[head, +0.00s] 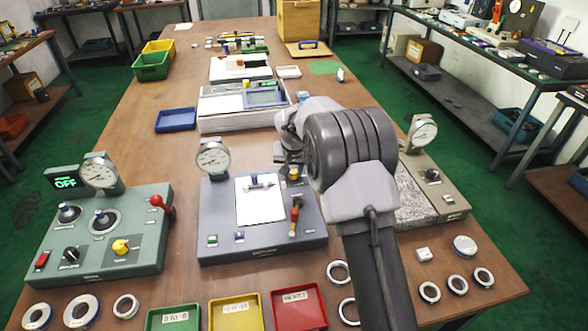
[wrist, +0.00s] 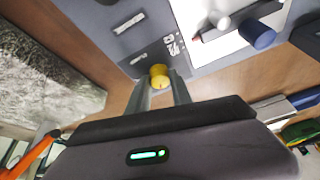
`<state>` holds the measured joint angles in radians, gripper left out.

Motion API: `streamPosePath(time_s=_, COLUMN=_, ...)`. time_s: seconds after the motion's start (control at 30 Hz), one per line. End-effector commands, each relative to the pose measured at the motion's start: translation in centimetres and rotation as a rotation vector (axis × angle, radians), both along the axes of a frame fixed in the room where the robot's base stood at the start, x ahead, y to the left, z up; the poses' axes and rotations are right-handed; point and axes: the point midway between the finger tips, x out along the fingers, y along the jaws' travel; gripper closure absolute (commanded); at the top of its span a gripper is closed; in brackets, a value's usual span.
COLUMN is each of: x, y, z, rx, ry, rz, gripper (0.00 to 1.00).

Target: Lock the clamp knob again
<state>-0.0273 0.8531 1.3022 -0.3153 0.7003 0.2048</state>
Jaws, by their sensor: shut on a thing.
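The yellow clamp knob (head: 293,174) stands at the upper right of the blue-grey fixture (head: 222,222), mostly covered by my gripper in the head view. In the wrist view the knob (wrist: 158,76) sits between my two fingertips. My gripper (wrist: 160,88) is shut on it, with its fingers on either side. In the head view my arm hides much of the gripper (head: 292,164). A label plate lies on the fixture beside the knob. The knob's turn angle cannot be told.
A red-handled lever (head: 294,215), a white plate (head: 262,205) with a blue-knobbed part and a dial gauge (head: 213,158) are close by on the fixture. A green-grey fixture (head: 90,255) stands left, a granite block (head: 412,200) right. Trays and rings line the front.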

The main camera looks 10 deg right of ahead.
Motion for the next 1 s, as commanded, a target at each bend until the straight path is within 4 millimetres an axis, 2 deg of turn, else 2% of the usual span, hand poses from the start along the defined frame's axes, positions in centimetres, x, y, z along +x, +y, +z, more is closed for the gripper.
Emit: streamPosePath(time_s=1.0, x=0.33, y=0.53, z=0.26, rx=0.001, ry=-0.001, rz=-0.921, gripper=1.0)
